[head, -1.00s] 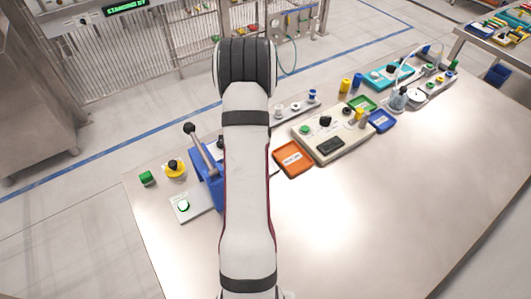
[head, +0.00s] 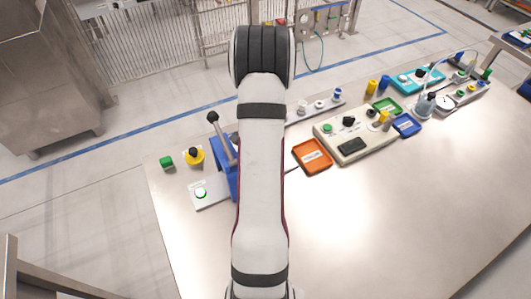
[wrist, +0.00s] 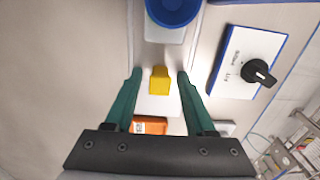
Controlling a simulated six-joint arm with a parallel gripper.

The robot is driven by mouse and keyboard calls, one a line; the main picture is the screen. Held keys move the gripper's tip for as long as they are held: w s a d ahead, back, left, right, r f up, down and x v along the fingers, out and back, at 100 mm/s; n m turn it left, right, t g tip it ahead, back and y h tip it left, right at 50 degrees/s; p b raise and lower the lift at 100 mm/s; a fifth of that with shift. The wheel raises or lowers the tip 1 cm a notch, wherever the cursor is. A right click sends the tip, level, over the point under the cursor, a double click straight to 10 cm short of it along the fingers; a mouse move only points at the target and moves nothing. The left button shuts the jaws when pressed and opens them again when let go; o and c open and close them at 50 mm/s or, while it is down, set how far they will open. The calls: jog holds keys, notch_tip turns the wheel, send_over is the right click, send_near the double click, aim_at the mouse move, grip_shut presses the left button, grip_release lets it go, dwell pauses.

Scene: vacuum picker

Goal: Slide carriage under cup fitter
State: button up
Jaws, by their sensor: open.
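In the wrist view, a yellow block (wrist: 159,82) stands on a white plate (wrist: 157,106) that looks like the carriage, in a pale track. My gripper (wrist: 159,73) is open, with one green finger on each side of the yellow block and a gap on both sides. A round blue part (wrist: 173,8), perhaps of the cup fitter, is just beyond it at the top edge. In the head view, a blue lever press (head: 227,180), which may be the cup fitter, is partly hidden behind my arm. My gripper and the carriage are hidden there.
A panel with a black knob (wrist: 258,73) is close right of my gripper. An orange part (wrist: 150,125) lies near the gripper body. In the head view, an orange tray (head: 312,170) and a control box (head: 352,147) stand right of my arm. The front right table is clear.

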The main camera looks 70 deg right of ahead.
notch_tip(320, 180, up, 16)
jog(key=shift+f, duration=0.15)
notch_tip(320, 180, down, 16)
jog(key=n, duration=1.8)
jog(key=shift+c, duration=0.3)
grip_shut()
